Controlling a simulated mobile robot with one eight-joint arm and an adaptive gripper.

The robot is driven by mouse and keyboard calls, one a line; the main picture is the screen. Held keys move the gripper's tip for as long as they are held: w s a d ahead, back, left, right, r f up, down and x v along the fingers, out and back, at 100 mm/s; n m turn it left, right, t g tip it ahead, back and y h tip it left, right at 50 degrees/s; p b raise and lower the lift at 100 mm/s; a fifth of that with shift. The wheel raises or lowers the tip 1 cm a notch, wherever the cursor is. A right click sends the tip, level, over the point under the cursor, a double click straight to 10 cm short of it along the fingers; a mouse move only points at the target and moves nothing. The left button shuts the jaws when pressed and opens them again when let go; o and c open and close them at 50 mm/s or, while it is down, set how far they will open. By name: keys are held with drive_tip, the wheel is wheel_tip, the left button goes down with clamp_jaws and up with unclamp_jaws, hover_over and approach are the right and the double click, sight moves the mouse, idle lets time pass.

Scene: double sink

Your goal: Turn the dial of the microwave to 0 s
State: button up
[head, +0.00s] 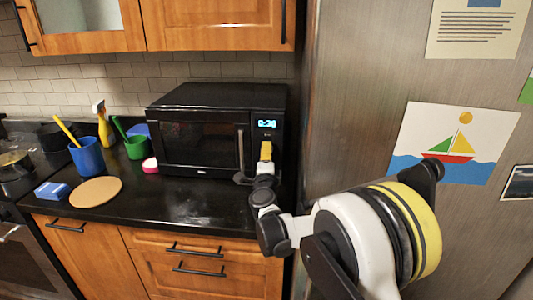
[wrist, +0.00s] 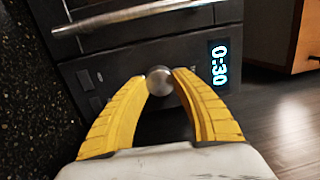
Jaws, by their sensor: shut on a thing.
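The black microwave (head: 203,128) stands on the counter, its door shut. Its blue display (head: 267,124) reads about 0:30; in the wrist view the display (wrist: 219,64) clearly reads 0:30. The round silver dial (wrist: 160,80) sits between the two yellow fingertips of my gripper (wrist: 161,76). The fingers are shut on the dial, one on each side. In the head view my gripper (head: 266,152) is at the microwave's control panel and hides the dial.
The microwave's door handle (wrist: 130,15) runs close by the fingers. A steel fridge (head: 360,80) stands to the right. Left on the counter are a blue cup (head: 87,157), a green cup (head: 136,148), a yellow spray bottle (head: 104,128) and a round board (head: 95,191). The counter's front is clear.

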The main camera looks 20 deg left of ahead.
drive_tip(key=shift+d+n, duration=0.1)
drive_tip(key=shift+n, duration=0.4)
drive_tip(key=o, duration=1.2)
drive_tip(key=shift+w, duration=0.1)
drive_tip(key=v, duration=0.7)
drive_tip(key=shift+s+d+f, duration=0.1)
drive_tip(key=shift+s, duration=0.2)
